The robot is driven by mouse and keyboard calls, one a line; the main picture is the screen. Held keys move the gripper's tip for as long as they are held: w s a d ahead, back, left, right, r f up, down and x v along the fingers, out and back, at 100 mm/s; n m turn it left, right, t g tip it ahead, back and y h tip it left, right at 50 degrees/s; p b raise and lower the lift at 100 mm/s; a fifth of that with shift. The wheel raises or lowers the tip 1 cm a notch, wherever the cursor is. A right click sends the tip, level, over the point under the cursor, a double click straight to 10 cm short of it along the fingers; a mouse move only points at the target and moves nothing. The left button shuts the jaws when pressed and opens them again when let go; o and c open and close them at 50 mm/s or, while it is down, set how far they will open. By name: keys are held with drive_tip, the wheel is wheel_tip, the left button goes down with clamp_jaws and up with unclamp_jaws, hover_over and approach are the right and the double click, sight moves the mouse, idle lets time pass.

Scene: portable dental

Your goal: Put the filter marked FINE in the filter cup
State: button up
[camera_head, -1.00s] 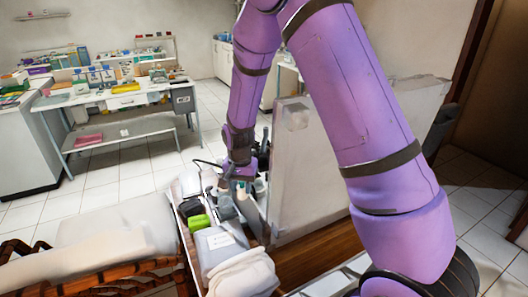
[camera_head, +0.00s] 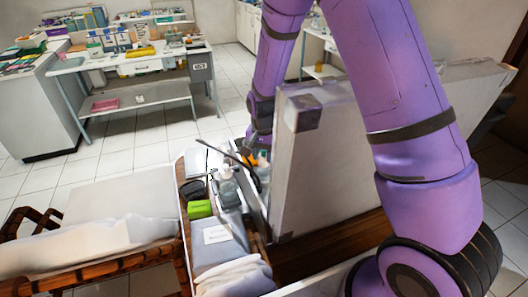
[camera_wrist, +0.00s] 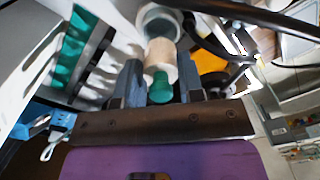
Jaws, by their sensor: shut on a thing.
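In the wrist view my gripper (camera_wrist: 160,88) has its two grey fingers shut on a small cream cylinder with a green end (camera_wrist: 160,90). It looks like a filter, but no FINE mark can be read. A round whitish cup-like opening (camera_wrist: 152,14) is just beyond the cylinder's far end and may be the filter cup. I cannot tell whether the cylinder touches it or is inside it. In the head view my gripper is mostly hidden behind the upright pale panel.
The pale panel (camera_head: 335,165) stands close to my arm. A case (camera_head: 262,252) holds a green box (camera_head: 200,209), bottles and cloth. In the wrist view, several green pieces (camera_wrist: 72,45) sit in a row at left, and an orange thing (camera_wrist: 210,62) and dark cables are at right.

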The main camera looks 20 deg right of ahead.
sight(263, 166)
drive_tip(key=shift+s+a+f, duration=0.1)
drive_tip(key=shift+s+f, duration=0.05)
drive_tip(key=shift+f, duration=0.1)
drive_tip(key=shift+f, duration=0.2)
idle(0.7)
drive_tip(key=shift+f, duration=1.6)
drive_tip(key=shift+f, duration=0.1)
drive_tip(key=shift+f, duration=0.9)
